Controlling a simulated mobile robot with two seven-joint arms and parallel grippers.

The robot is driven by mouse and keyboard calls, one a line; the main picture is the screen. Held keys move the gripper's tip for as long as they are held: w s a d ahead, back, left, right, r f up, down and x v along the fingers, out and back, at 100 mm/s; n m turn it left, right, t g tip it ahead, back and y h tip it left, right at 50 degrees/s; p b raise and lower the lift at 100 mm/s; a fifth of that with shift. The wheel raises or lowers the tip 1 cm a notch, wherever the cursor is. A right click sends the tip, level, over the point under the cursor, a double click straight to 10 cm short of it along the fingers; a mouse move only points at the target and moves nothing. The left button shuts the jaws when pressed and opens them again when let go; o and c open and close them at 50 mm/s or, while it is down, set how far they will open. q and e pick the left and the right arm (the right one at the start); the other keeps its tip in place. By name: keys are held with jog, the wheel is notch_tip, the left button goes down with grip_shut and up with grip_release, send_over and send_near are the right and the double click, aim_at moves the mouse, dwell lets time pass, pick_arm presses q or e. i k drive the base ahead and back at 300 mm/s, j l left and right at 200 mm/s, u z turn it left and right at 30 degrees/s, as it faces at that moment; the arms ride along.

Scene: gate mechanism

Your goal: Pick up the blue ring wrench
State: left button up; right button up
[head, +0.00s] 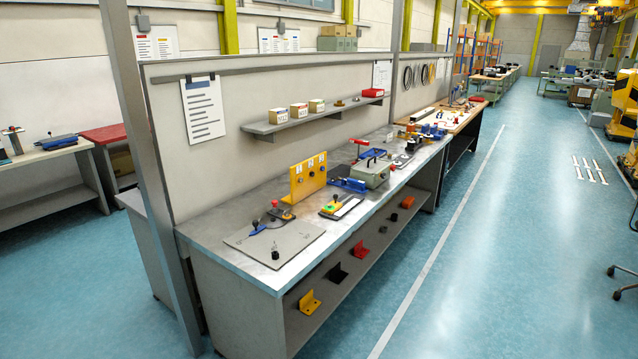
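A small blue item (258,229), long and thin with a dark end, lies on the grey mat (292,247) at the near end of the workbench. It may be the blue ring wrench, but it is too small to tell for sure. Neither of my grippers is in the head view. Nothing touches the blue item.
The workbench (220,241) stands against a grey panel. The mat also holds a black knob (275,253). Behind it stand a yellow bracket (307,178), a blue fixture (348,184) and a grey-green box (371,173). Open blue floor (465,250) lies to the right.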

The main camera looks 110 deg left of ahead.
aim_at(361, 183)
jog(key=u, duration=3.55)
jog(key=i+l+z, duration=0.1)
jog(key=z, duration=0.3)
jog(key=i+z, duration=0.2)
jog(key=z, duration=0.2)
jog(key=i, duration=3.35)
jog(key=i+l+u, duration=0.1)
jog(key=i, duration=0.7)
jog(key=i+l+u, duration=0.15)
jog(key=i, duration=0.6)
jog(key=i+u, duration=0.1)
jog(key=u, duration=1.6)
